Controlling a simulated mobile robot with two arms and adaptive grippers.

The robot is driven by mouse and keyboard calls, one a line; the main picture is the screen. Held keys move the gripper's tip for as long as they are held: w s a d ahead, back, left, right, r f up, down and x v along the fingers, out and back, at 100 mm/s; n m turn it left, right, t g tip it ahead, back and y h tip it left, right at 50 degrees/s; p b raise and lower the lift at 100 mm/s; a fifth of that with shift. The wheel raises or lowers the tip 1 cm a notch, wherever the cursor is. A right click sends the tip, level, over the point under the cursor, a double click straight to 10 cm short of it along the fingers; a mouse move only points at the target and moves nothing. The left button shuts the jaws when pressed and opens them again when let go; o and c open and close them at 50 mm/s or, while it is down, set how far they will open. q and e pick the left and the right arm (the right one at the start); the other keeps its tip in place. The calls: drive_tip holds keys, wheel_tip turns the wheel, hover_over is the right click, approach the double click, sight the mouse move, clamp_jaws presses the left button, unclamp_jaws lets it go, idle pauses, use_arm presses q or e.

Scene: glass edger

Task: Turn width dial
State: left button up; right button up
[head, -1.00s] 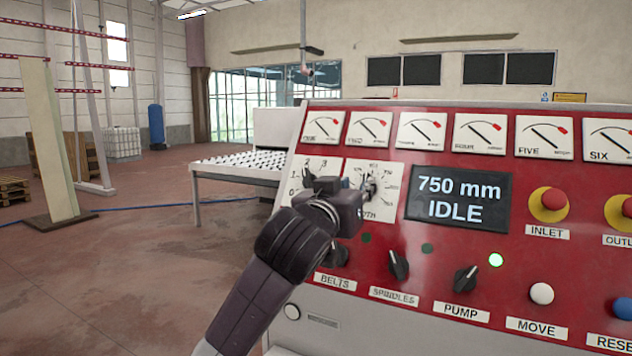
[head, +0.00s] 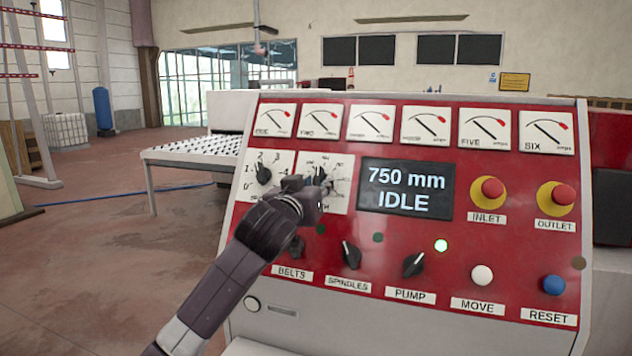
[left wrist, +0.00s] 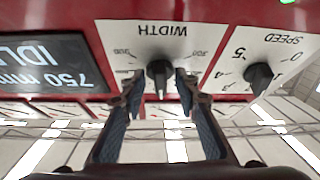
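The width dial (head: 319,173) is a black knob on a white scale plate (head: 341,197) on the red panel. In the left wrist view the width dial (left wrist: 158,69) appears upside down under the word WIDTH. My left gripper (head: 317,188) is at the dial and covers part of its plate. In the left wrist view the fingers of my left gripper (left wrist: 160,84) are open, one on each side of the knob, with small gaps seeming to show. The display (head: 405,190) reads 750 mm IDLE. My right gripper is not in view.
The speed dial (head: 263,172) is left of the width dial. Switches for belts, spindles (head: 351,255) and pump (head: 414,264) sit below. Inlet (head: 488,190) and outlet (head: 558,197) red buttons are at right. A roller table (head: 185,155) stands behind left.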

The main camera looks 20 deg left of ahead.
use_arm(q)
clamp_jaws()
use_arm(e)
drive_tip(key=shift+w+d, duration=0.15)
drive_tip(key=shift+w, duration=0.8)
use_arm(q)
drive_tip(key=shift+d+n+y+b, duration=0.15)
drive_tip(key=shift+n+y+b, duration=0.2)
drive_tip(key=shift+n, duration=0.35)
drive_tip(key=shift+r+n+y, duration=0.1)
drive_tip(key=shift+n+y, duration=0.55)
drive_tip(key=shift+n, duration=0.55)
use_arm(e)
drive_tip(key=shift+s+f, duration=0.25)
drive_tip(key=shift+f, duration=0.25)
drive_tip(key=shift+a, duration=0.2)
